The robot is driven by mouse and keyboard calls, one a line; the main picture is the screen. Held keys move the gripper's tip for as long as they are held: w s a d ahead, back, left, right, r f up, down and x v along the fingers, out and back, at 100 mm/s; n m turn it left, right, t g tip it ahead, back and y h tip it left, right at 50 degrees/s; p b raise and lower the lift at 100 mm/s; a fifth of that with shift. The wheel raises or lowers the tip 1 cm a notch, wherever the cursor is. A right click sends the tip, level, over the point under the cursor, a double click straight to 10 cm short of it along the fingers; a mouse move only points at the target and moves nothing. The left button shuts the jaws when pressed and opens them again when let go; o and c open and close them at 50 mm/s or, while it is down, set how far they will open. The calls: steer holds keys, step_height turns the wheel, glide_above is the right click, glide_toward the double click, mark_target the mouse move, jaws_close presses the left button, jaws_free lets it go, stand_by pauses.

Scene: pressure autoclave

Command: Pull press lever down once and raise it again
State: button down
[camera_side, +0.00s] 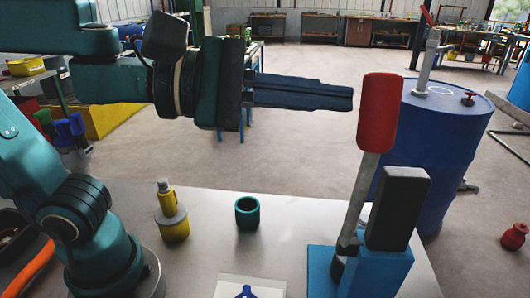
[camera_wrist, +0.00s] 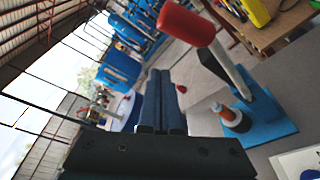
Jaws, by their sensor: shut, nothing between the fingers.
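The press lever (camera_side: 358,190) stands nearly upright, leaning slightly right, with a red grip (camera_side: 378,112) at its top. It rises from a blue press base (camera_side: 375,272) with a black block (camera_side: 398,207) beside it. In the wrist view the red grip (camera_wrist: 186,22) and the grey lever shaft (camera_wrist: 230,70) show at the upper right, above the blue base (camera_wrist: 268,120). My gripper (camera_side: 350,98) is shut and empty. It is level, with its fingertips just left of the red grip in the side view. In the wrist view the fingers (camera_wrist: 160,85) lie together, apart from the grip.
A yellow and grey object (camera_side: 172,215) and a teal cup (camera_side: 248,212) stand on the grey table (camera_side: 215,255). A white sheet (camera_side: 272,288) lies at the front edge. A blue barrel (camera_side: 430,150) stands behind the press. The air around my gripper is clear.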

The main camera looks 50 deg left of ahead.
steer(key=w+a+f+n+g, duration=0.1)
steer(key=w+a+f+n, duration=0.2)
steer(key=w+a+f, duration=0.35)
steer(key=shift+a+f+v, duration=0.3)
steer(key=shift+f+v, duration=0.05)
steer(key=shift+v, duration=5.55)
steer(key=w+a+r+n+t+y, duration=0.2)
steer(key=w+r+n+y, duration=0.4)
steer(key=n, duration=0.8)
steer(key=w+a+r+n+t+y, duration=0.3)
steer(key=w+r+n, duration=0.4)
steer(key=w+n, duration=0.4)
steer(key=shift+w+a+n+y, duration=0.3)
steer(key=shift+a+n+y, duration=0.45)
steer(key=shift+n+y, duration=0.7)
steer(key=shift+r+h, duration=0.1)
steer(key=shift+h, duration=0.15)
